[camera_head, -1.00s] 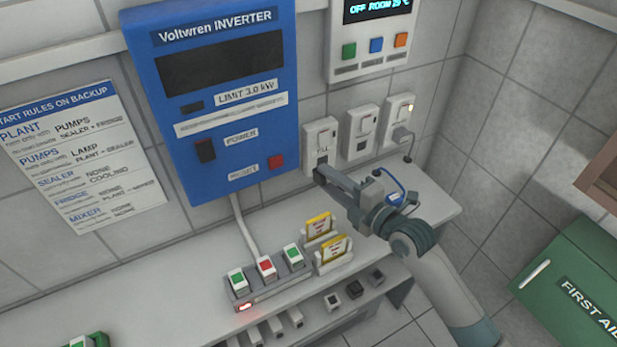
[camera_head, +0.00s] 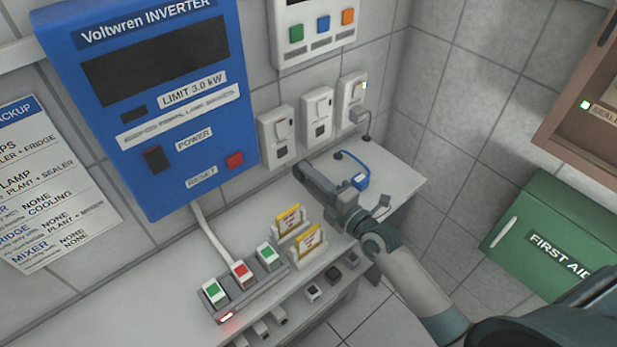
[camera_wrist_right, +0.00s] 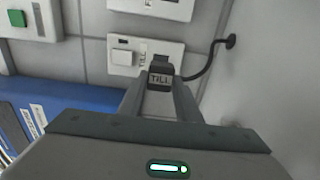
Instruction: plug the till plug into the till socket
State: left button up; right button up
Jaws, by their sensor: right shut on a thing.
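My right gripper (camera_head: 305,172) is shut on the dark till plug (camera_wrist_right: 160,78), which has a "TILL" label facing the right wrist camera. In the head view the gripper hides the plug. The till socket (camera_head: 276,137) is the leftmost of three white wall sockets, beside the blue inverter. The gripper's tip is below and to the right of it, seemingly a little off the wall. In the right wrist view the plug overlaps the lower right edge of a socket plate (camera_wrist_right: 124,57); I cannot tell whether they touch. My left gripper is not in view.
The blue inverter (camera_head: 180,120) is on the left. A switch strip (camera_head: 243,292) and yellow cards (camera_head: 300,240) are on the counter below. A dark cord (camera_wrist_right: 205,66) runs to the wall.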

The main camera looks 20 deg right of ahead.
jog(key=shift+w, duration=0.1)
jog(key=shift+w+a, duration=0.25)
jog(key=shift+w, duration=0.3)
jog(key=shift+b+x, duration=0.35)
jog(key=shift+x, duration=1.9)
jog(key=shift+w+a, duration=0.15)
jog(key=shift+w, duration=0.35)
dwell(1.0)
jog(key=o, duration=1.1)
jog(key=shift+s, duration=0.1)
jog(key=b+v, duration=0.5)
jog(key=v, duration=1.2)
jog(key=shift+s, duration=0.15)
